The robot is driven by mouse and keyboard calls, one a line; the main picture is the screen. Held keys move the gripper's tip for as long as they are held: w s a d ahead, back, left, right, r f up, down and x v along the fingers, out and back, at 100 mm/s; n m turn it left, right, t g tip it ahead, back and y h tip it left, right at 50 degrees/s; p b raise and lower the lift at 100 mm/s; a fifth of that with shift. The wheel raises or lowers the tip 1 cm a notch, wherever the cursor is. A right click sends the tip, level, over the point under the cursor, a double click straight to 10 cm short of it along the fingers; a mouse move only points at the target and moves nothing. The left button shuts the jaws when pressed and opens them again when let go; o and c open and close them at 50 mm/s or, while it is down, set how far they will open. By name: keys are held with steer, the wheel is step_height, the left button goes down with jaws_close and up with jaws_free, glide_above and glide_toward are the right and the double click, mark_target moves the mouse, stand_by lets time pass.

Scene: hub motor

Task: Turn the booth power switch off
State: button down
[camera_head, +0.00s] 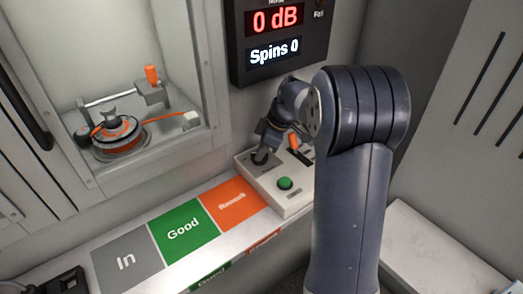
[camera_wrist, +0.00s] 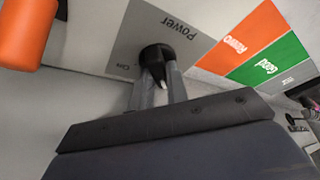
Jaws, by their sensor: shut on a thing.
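The booth power switch is a black knob with a white pointer mark, on a grey plate labelled "Power" (camera_wrist: 171,38). In the wrist view the knob (camera_wrist: 155,56) sits between my gripper's fingertips (camera_wrist: 158,75), and the gripper is shut on it. The pointer's end shows near the fingers; "On" is printed on the plate to the knob's left. In the head view my gripper (camera_head: 262,155) reaches down onto the knob on the control box (camera_head: 290,207); my arm covers part of the box.
A green button (camera_head: 285,183) and an orange handle (camera_head: 294,142) are on the control box. Grey "In", green "Good" and orange "Rework" areas (camera_head: 232,201) lie to the left. A display (camera_head: 275,50) reads "0 dB" and "Spins 0". A hub motor (camera_head: 117,136) sits inside the booth.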

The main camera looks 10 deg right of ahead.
steer(key=c, duration=1.4)
jaws_free()
steer(key=p+v, duration=0.1)
steer(key=v, duration=0.9)
steer(key=shift+d+r, duration=0.15)
steer(key=shift+r, duration=0.2)
steer(key=shift+f, duration=0.1)
steer(key=b+x, duration=0.1)
steer(key=x, duration=1)
steer(key=shift+s, duration=0.1)
steer(key=shift+r, duration=0.2)
